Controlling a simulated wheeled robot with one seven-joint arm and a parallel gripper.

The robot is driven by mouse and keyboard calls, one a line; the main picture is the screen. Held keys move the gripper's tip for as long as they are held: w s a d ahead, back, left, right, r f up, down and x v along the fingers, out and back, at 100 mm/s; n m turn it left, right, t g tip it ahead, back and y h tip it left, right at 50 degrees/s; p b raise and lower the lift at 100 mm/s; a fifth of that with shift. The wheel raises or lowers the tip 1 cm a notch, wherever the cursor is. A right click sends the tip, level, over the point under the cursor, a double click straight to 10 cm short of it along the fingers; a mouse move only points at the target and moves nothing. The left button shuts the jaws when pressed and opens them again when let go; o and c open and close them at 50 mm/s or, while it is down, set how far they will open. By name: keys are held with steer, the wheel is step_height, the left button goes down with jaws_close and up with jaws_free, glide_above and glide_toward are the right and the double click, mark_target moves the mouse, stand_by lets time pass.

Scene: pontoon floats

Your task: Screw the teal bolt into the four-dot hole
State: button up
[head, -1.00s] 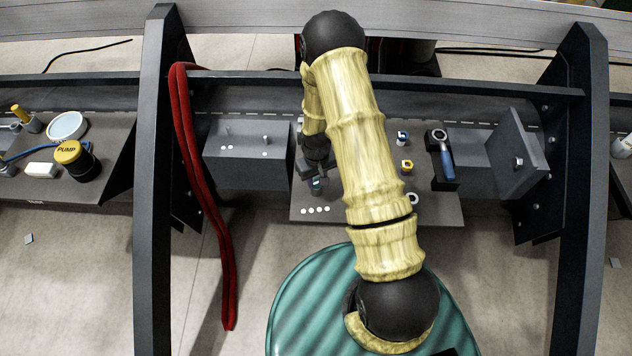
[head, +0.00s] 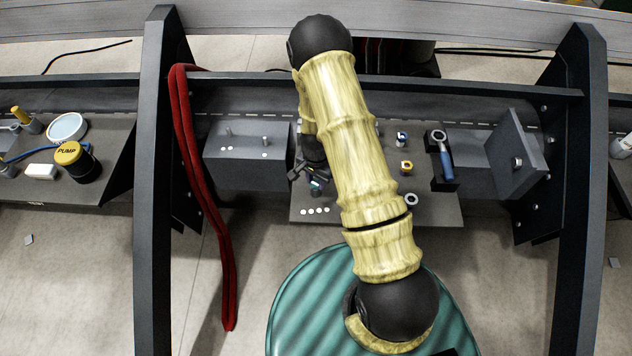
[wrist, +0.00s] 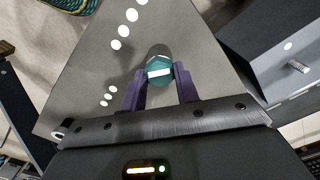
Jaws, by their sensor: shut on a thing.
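The teal bolt (wrist: 159,70) has a hexagonal head with a white stripe. My gripper (wrist: 157,85) is shut on it, one purple-grey finger on each side, in the wrist view. In the head view my gripper (head: 310,172) hangs over the left part of the grey plate, with the small teal bolt (head: 316,186) under it. A row of four white dots (head: 315,211) lies on the plate just in front of the bolt. The same dots (wrist: 123,30) show in the wrist view. The four-dot hole is not visible, and whether the bolt's shank is in it cannot be told.
A grey block (head: 247,172) with two upright studs stands left of the plate (head: 432,211). A red hose (head: 205,195) hangs at left.

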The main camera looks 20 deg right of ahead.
mark_target(316, 182)
steer(key=m, duration=0.3)
steer(key=shift+r+m+p, duration=0.1)
steer(key=shift+m+p, duration=0.3)
steer(key=m+p, duration=0.1)
steer(key=m, duration=0.4)
steer(key=o, duration=0.8)
steer(key=shift+m, duration=0.4)
steer(key=shift+r+p, duration=2.6)
steer(key=shift+r, duration=0.3)
